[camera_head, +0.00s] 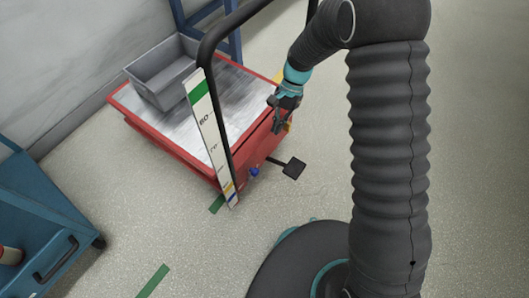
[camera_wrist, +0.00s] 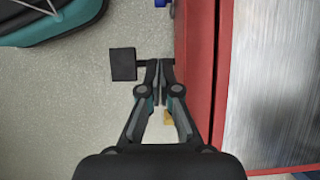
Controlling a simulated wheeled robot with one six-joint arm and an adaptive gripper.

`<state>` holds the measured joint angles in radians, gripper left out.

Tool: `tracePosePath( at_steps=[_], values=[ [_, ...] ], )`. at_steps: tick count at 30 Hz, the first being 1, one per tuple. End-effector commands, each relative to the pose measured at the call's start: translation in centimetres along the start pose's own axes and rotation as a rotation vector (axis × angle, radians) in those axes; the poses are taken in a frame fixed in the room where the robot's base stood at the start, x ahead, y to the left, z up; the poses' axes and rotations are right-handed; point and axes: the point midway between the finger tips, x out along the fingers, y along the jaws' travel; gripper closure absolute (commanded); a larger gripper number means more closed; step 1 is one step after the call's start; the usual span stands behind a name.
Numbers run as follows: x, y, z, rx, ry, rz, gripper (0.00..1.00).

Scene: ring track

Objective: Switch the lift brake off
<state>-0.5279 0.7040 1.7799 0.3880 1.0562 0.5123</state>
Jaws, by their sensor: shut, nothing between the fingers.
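The red lift table (camera_head: 165,139) has a bare metal top and stands left of my arm; its red edge (camera_wrist: 194,60) shows in the wrist view. A black pedal (camera_head: 293,167) sticks out low from its near side on a thin rod. In the wrist view the pedal (camera_wrist: 123,64) lies just left of my fingertips. A blue knob (camera_head: 254,171) sits beside the pedal. A yellow part (camera_wrist: 168,117) shows partly behind my fingers. I cannot tell which part is the brake. My gripper (camera_head: 278,128) is shut and empty, pointing down beside the red edge.
A grey bin (camera_head: 165,77) stands on the table's far end. A blue cabinet (camera_head: 40,220) is at lower left. Floor right of the pedal is clear up to my base.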

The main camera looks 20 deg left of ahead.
Motion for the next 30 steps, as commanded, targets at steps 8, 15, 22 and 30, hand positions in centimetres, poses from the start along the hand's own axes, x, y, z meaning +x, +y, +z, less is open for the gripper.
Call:
tracePosePath(
  at_steps=[8,15,22,30],
  values=[
    [3.6,0.1,0.0,-0.001,-0.003,0.004,1.00],
    [8.2,0.0,0.0,0.000,-0.002,0.003,1.00],
    [11.2,0.0,1.4,-0.002,-0.001,0.003,1.00],
    [12.6,0.0,2.8,-0.001,0.001,0.001,1.00]
  ],
)
